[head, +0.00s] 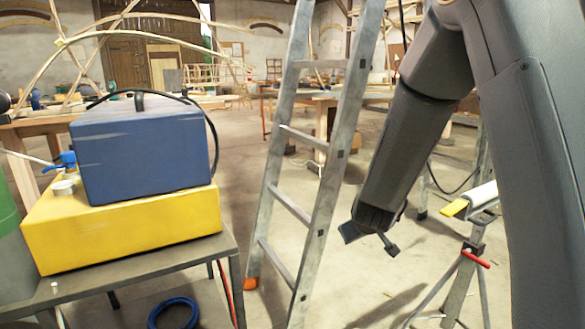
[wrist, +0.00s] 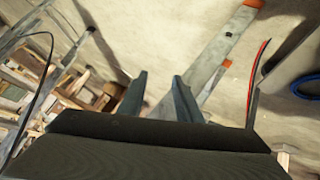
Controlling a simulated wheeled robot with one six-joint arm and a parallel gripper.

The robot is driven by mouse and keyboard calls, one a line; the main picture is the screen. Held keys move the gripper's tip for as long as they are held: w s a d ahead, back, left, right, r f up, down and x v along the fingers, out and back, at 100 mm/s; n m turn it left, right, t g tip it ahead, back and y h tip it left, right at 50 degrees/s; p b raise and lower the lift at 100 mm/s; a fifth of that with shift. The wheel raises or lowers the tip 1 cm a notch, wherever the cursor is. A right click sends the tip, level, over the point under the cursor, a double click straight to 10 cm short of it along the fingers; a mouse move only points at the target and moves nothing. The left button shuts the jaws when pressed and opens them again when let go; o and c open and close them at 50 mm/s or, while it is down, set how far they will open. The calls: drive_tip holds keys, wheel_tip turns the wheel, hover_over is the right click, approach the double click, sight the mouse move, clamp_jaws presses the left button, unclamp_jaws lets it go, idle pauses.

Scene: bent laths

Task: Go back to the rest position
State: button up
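My gripper (head: 370,236) hangs at the lower end of my arm in the head view, pointing down over the concrete floor to the right of the ladder. In the wrist view my gripper (wrist: 160,98) shows two dark fingers set well apart. Nothing is between them but the view of floor and ladder behind. The gripper is open and empty, and touches nothing that I can see.
An aluminium ladder (head: 327,180) stands left of my arm. A blue box (head: 142,150) sits on a yellow box (head: 120,235) on a metal table (head: 190,258). A stand (head: 466,258) is at right. A blue coil (head: 173,313) lies on the floor.

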drive_tip(key=s+a+r+g+y, duration=0.1)
drive_tip(key=s+a+r+g, duration=0.2)
drive_tip(key=s, duration=0.6)
drive_tip(key=s+a+r+g+y, duration=0.1)
drive_tip(key=s+a+r, duration=0.1)
drive_tip(key=s+a, duration=0.5)
drive_tip(key=s+a+r+g+y, duration=0.1)
drive_tip(key=s+r+g, duration=0.2)
drive_tip(key=s, duration=0.8)
drive_tip(key=s+d+r+m+g+h, duration=0.1)
drive_tip(key=s+d+r+g, duration=0.1)
drive_tip(key=s, duration=0.8)
drive_tip(key=d+r+m+p, duration=0.3)
drive_tip(key=d+r+p, duration=0.6)
drive_tip(key=p, duration=0.9)
drive_tip(key=shift+r+h+p, duration=0.3)
drive_tip(key=shift+r+p, duration=0.05)
drive_tip(key=shift+r, duration=0.1)
